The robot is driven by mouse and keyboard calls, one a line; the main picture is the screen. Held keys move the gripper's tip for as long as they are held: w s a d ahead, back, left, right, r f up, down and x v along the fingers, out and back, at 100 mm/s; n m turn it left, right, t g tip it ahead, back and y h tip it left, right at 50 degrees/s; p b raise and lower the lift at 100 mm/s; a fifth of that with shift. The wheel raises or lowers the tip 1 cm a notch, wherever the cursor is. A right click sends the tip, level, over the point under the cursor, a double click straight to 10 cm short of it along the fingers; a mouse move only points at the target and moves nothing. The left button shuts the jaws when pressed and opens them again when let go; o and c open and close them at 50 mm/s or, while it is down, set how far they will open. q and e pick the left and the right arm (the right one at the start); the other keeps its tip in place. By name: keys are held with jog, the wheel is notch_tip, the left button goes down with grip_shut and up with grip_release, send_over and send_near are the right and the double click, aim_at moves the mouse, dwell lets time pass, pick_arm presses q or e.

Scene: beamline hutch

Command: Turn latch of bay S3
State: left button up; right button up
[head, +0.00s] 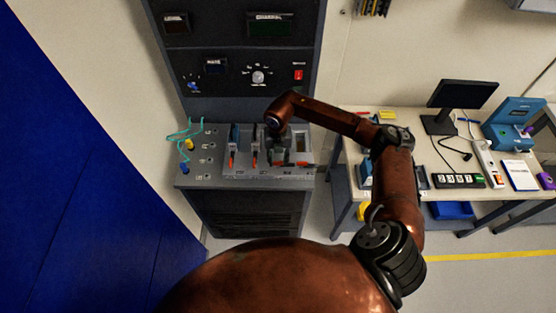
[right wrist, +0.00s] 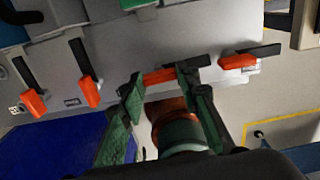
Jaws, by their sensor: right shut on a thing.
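A row of bays with orange-tipped latches sits on the ledge of the dark rack (head: 215,183). My right gripper (head: 280,150) is over the third bay from the left. In the right wrist view, my right gripper (right wrist: 160,92) is shut on the orange handle of the third latch (right wrist: 160,75), which lies nearly sideways. I take it for the latch of bay S3; its label is unreadable. The first latch (right wrist: 35,103) and second latch (right wrist: 90,92) slant downward. The fourth latch (right wrist: 238,62) lies nearly sideways. My left gripper is not in view.
Left of the bays are plugs with teal cables (head: 188,145). Above is a panel with a dial (head: 258,77) and a red switch (head: 298,75). A desk (head: 480,194) with a monitor (head: 462,95) stands right. A blue wall (head: 70,170) bounds the left.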

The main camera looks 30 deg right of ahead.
aim_at(278, 162)
jog(key=shift+w+r, duration=0.1)
dwell(0.4)
jog(key=o, duration=1.2)
jog(key=shift+c, duration=0.2)
notch_tip(278, 162, up, 12)
